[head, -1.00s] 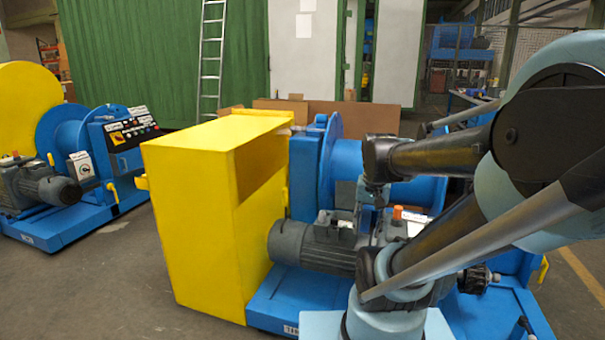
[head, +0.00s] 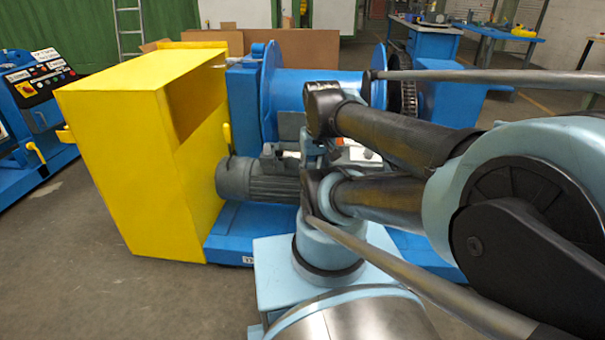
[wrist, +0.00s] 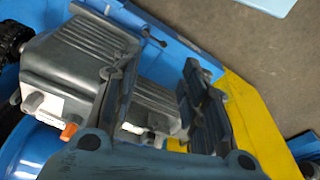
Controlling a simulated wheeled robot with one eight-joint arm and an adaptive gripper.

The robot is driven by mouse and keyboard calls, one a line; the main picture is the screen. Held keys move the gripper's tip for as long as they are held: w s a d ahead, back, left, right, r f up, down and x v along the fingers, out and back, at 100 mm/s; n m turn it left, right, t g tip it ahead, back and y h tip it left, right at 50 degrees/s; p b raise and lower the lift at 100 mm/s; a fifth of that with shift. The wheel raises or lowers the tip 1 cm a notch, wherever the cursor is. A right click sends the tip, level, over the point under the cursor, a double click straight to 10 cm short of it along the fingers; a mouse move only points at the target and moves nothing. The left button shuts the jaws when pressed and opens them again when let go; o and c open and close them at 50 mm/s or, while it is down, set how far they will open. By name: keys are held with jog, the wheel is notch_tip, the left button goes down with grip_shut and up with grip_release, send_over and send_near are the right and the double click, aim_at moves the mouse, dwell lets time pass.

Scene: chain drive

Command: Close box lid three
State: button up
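No lid marked three can be read in either view. A large yellow box-shaped cover (head: 130,150) stands at the left end of a blue drum machine (head: 315,90), with a dark opening in its upper right side. A yellow panel also shows in the wrist view (wrist: 252,125). My arm hides the middle of the machine in the head view.
A second blue machine with a control panel (head: 38,83) stands at the far left. Grey floor (head: 95,225) lies clear between the machines. Blue worktables (head: 425,35) stand at the back right. An orange cap (wrist: 68,131) shows near the motor.

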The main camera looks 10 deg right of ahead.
jog(key=shift+w+f, duration=0.2)
jog(key=shift+w, duration=0.25)
jog(key=shift+c, duration=0.6)
